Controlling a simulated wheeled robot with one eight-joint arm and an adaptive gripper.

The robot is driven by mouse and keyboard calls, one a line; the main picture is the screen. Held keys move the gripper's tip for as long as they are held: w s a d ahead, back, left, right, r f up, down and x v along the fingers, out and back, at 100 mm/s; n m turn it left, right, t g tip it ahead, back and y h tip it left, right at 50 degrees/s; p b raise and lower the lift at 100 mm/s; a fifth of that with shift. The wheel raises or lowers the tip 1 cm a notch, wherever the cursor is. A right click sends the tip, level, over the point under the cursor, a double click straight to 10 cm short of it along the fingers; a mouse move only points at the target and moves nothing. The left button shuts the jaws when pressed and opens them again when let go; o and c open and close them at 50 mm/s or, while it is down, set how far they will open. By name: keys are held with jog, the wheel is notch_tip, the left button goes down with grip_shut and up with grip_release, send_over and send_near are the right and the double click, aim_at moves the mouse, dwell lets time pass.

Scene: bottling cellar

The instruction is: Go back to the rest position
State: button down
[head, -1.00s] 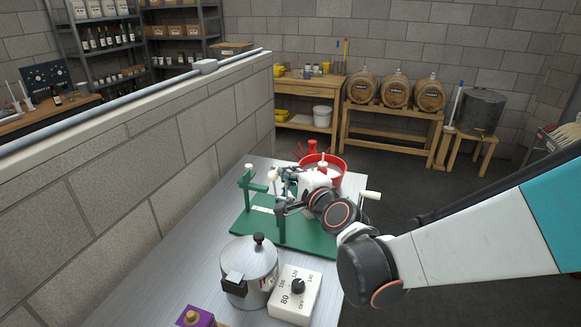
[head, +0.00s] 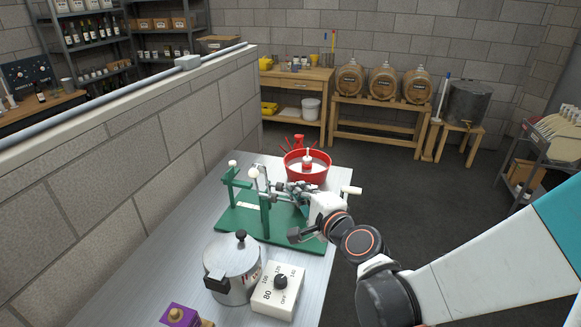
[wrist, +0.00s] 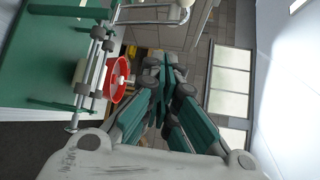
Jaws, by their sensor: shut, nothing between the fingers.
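My gripper (wrist: 168,75) is shut and empty; its fingertips meet in the middle of the wrist view. In the head view my arm comes in from the right, and its wrist is at the right edge of the green-based bench machine (head: 240,222). The gripper's fingers are largely hidden there behind my wrist and among the machine's metal parts. The machine also shows at the left of the wrist view (wrist: 40,60). I cannot tell whether my gripper touches it.
On the metal bench (head: 180,270) stand a red bowl (head: 293,172), a lidded steel pot (head: 238,285), a white dial box (head: 290,303) and a purple block (head: 178,315). A block wall (head: 90,190) runs along the left. Open floor (head: 430,190) lies to the right.

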jog(key=s+d+f+n+g+h, duration=0.1)
jog(key=s+d+n+g+h, duration=0.2)
jog(key=s+d+n, duration=0.4)
jog(key=s+d+n+g+h+b, duration=0.1)
jog(key=s+d+n+g+h, duration=0.2)
jog(key=s, duration=1.2)
jog(key=d+n+g, duration=0.2)
jog(key=d+n, duration=0.2)
jog(key=d, duration=0.1)
jog(key=shift+d+f+n+h, duration=0.3)
jog(key=shift+d+f, duration=0.1)
